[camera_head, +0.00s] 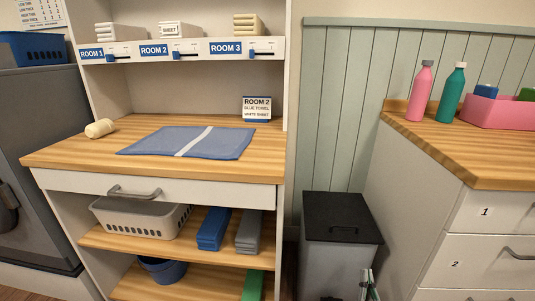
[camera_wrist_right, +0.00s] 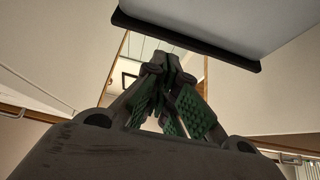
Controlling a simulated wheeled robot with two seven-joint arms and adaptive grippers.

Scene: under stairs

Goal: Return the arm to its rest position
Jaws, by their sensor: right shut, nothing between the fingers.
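My right gripper (camera_head: 368,278) shows at the bottom edge of the head view, low in front of the lidded bin and apart from the worktops. In the right wrist view its green-padded fingers (camera_wrist_right: 170,62) meet at the tips, with nothing between them. Most of my right arm is out of the frame. My left gripper is not in view.
A grey bin with a black lid (camera_head: 342,218) stands between the wooden shelf unit (camera_head: 80,157) and the drawer cabinet (camera_head: 490,205). A blue cloth (camera_head: 187,141) lies flat on the worktop. Bottles (camera_head: 420,92) and a pink box (camera_head: 495,111) stand on the cabinet.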

